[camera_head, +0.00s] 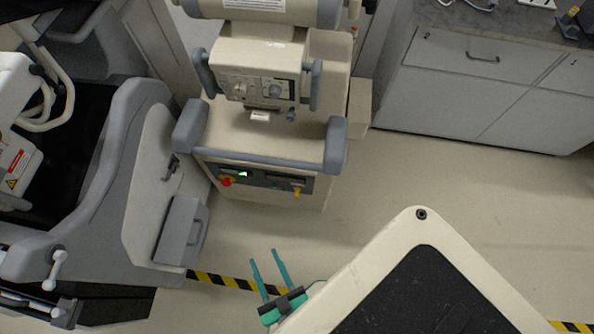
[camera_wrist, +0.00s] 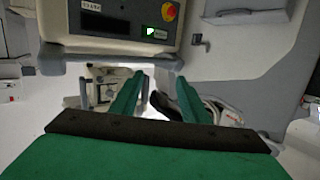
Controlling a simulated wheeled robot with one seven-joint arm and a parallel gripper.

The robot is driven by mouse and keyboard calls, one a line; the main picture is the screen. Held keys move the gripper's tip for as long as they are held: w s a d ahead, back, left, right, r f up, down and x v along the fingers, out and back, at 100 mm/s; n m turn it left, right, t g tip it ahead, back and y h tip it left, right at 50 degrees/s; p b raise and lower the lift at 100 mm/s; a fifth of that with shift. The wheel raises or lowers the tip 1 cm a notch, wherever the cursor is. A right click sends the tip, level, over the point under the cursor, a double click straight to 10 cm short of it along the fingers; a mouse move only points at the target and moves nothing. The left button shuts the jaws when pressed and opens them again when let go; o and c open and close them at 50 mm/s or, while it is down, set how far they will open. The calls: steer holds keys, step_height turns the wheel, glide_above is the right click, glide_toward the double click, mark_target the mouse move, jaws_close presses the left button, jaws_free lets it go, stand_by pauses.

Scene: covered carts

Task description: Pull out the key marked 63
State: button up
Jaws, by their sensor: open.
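A cream machine on the floor has a dark control panel (camera_head: 262,180) low on its front, and the panel also shows at the top of the wrist view (camera_wrist: 110,18). A small yellow item that looks like a key or its tag (camera_head: 297,191) hangs at the panel's right end in the head view. I cannot read a 63 on it, and I cannot make it out in the wrist view. My gripper (camera_head: 263,257) is open and empty, apart from the panel and in front of it. Its two green fingers also show in the wrist view (camera_wrist: 161,82).
A red knob (camera_head: 227,181) and a lit green display (camera_head: 243,173) sit on the panel's left part. A grey bumper bar (camera_head: 262,160) runs above it. A large grey machine (camera_head: 140,190) stands left, and cabinets (camera_head: 460,85) stand back right. Open floor lies between.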

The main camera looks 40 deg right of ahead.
steer(key=w+d+f+m+g+h, duration=0.1)
steer(key=w+d+f+m+h, duration=0.2)
steer(key=f, duration=0.4)
steer(key=w+d+f+m+h, duration=0.1)
steer(key=w+d+f+h, duration=0.25)
steer(key=f, duration=0.35)
steer(key=m+g+h, duration=0.2)
steer(key=h, duration=0.1)
glide_toward(298, 190)
steer(key=shift+s+a+f, duration=0.45)
steer(key=shift+a+f, duration=0.25)
steer(key=shift+a, duration=0.2)
steer(key=x, duration=0.9)
steer(key=shift+g, duration=0.3)
steer(key=shift+s, duration=0.1)
jaws_close()
